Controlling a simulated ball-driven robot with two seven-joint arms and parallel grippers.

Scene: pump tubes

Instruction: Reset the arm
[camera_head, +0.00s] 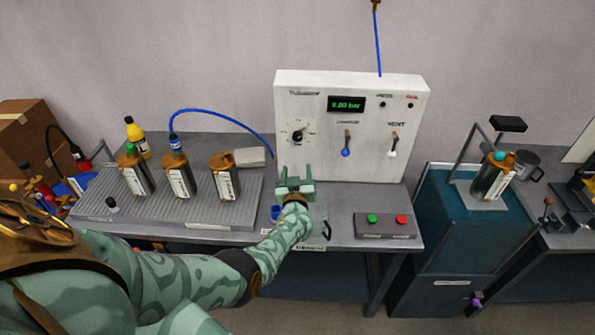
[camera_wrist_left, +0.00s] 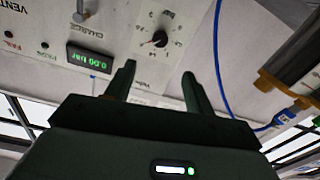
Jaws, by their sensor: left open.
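My left arm (camera_head: 200,275) reaches in from the left, patterned pale green. My left gripper (camera_head: 295,184) is open and empty in front of the white control panel (camera_head: 365,125), just above the bench's front part. In the left wrist view its two fingers (camera_wrist_left: 158,88) stand apart with nothing between them, and the panel (camera_wrist_left: 120,35) with its black selector knob (camera_wrist_left: 160,39) and green-lit display (camera_wrist_left: 89,61) lies beyond them. My right gripper is not in view.
Several metal cylinders, including one (camera_head: 226,180), stand on the ribbed tray (camera_head: 200,212) at left. A blue hose (camera_head: 215,111) arches from the middle cylinder to the panel. A button box (camera_head: 385,225) sits at right. A teal cabinet (camera_head: 475,225) holds another cylinder (camera_head: 492,178).

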